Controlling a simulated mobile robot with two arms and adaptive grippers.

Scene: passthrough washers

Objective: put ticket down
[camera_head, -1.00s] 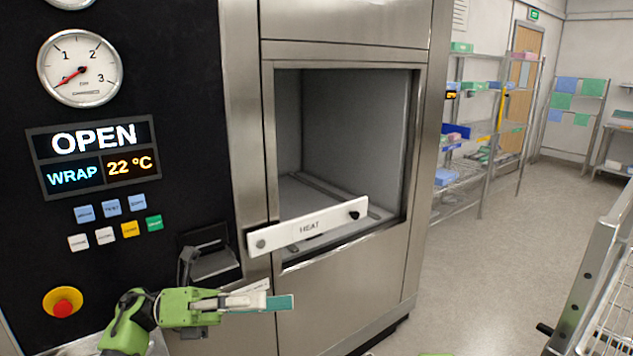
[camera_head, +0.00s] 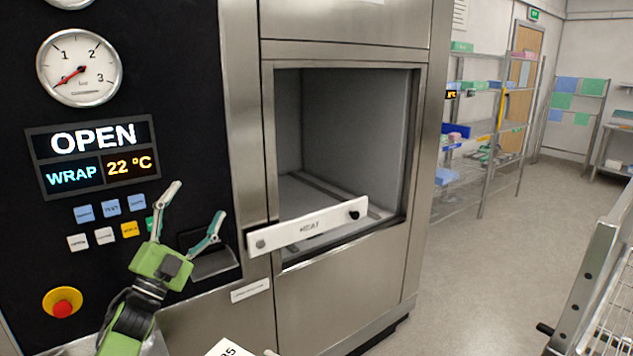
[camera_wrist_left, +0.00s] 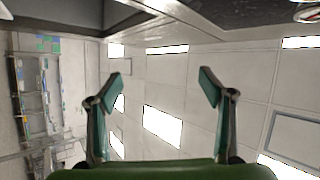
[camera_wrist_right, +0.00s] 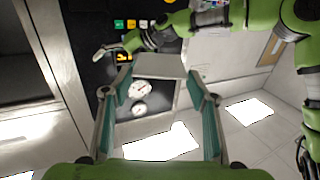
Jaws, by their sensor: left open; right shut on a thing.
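The ticket is a white card with dark print, partly cut off at the bottom edge of the head view (camera_head: 230,348). In the right wrist view it shows as a pale plain card (camera_wrist_right: 160,66) between the fingertips of my right gripper (camera_wrist_right: 165,82), which is shut on it. In the head view the right gripper is almost all out of frame. My left gripper (camera_head: 193,208) is open and empty, fingers pointing up, in front of the black control panel. The left wrist view also shows its fingers (camera_wrist_left: 165,82) apart with nothing between them.
The panel has a display (camera_head: 97,155), buttons, a red emergency knob (camera_head: 64,308) and a recessed slot (camera_head: 212,262). A metal rack (camera_head: 600,270) stands at right; floor between is clear.

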